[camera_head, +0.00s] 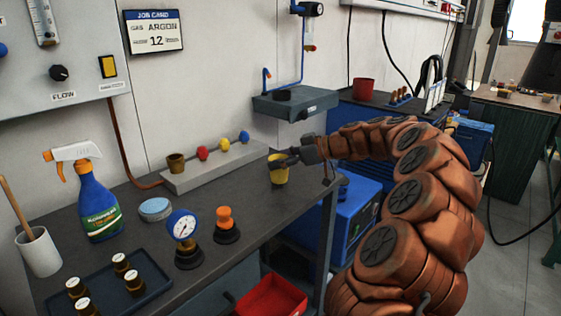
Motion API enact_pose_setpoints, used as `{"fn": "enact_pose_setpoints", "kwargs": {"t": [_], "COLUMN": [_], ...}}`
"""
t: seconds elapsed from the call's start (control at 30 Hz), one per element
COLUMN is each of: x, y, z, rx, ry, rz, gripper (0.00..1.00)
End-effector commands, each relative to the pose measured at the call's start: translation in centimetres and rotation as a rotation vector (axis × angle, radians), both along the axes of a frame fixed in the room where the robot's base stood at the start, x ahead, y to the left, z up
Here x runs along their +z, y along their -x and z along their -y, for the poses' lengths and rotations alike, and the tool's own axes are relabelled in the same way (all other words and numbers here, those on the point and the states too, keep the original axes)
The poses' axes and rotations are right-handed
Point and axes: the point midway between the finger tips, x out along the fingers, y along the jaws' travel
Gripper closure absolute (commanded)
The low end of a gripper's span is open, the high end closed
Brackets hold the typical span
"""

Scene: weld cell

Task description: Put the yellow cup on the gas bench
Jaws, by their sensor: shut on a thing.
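The yellow cup (279,175) is at the right part of the dark gas bench (240,211), near its right edge. My gripper (281,160) reaches in from the right and is shut on the cup at its rim. The cup looks upright. Its base appears at or just above the bench top; I cannot tell whether it touches. The gripper's dark fingers hide part of the cup's upper edge.
Behind the cup is a grey manifold block (215,167) with coloured knobs. A gauge (184,238), an orange-topped fitting (226,223), a spray bottle (93,200) and a tray (110,290) stand to the left. A red bin (271,297) is below.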

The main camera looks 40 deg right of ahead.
Motion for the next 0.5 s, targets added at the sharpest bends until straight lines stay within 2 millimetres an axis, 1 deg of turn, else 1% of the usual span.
{"fn": "enact_pose_setpoints", "kwargs": {"t": [0.07, 0.5], "x": [-0.42, -0.75], "y": [0.04, 0.03], "z": [0.05, 0.02], "rx": [-0.001, 0.000], "ry": [0.001, 0.002], "rz": [0.001, 0.003], "gripper": [0.79, 0.79]}}
